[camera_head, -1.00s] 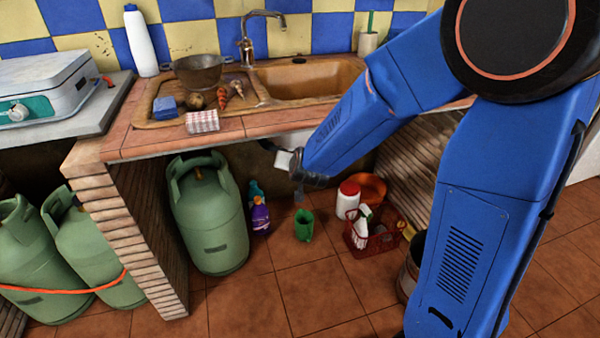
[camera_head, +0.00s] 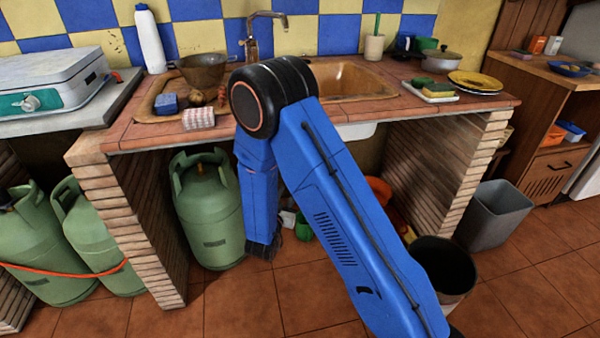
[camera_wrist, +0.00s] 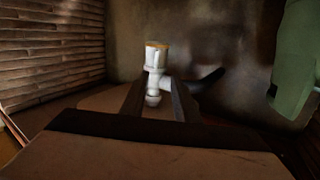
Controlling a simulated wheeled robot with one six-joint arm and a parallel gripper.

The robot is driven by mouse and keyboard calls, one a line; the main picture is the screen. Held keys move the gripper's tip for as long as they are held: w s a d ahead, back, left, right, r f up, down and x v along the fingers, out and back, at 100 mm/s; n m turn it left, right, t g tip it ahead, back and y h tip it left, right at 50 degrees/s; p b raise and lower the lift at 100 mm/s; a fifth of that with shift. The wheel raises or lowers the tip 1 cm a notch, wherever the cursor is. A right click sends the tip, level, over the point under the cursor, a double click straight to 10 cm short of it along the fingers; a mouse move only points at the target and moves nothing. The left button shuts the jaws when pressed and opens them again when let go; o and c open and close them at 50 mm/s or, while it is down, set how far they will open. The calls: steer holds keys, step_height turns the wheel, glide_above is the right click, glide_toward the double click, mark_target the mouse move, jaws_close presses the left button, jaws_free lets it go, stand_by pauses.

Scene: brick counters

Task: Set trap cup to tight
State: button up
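A white plastic trap (camera_wrist: 157,74) with a brownish rim at its upper end shows ahead in the wrist view. A short side branch joins it to a dark pipe (camera_wrist: 207,80). Which part is the trap cup, and how tightly it sits, I cannot tell. My gripper (camera_wrist: 157,92) is open, its two dark fingers apart, with the trap in line with the gap. Nothing shows clamped, and I cannot tell whether the fingers touch the trap. In the head view my arm hides the trap, and the gripper is mostly hidden low under the sink (camera_head: 345,82).
A green gas cylinder (camera_head: 208,210) stands left of my arm under the counter; a green cylinder also shows at right in the wrist view (camera_wrist: 297,60). Brick supports (camera_head: 120,215) bound the space. A dark bucket (camera_head: 440,268) and a grey bin (camera_head: 495,215) stand at right.

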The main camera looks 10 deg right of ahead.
steer(key=w+d+f+h, duration=0.1)
steer(key=w+d, duration=0.7)
steer(key=w, duration=0.6)
steer(key=shift+t, duration=0.3)
steer(key=shift+f, duration=0.1)
jaws_close()
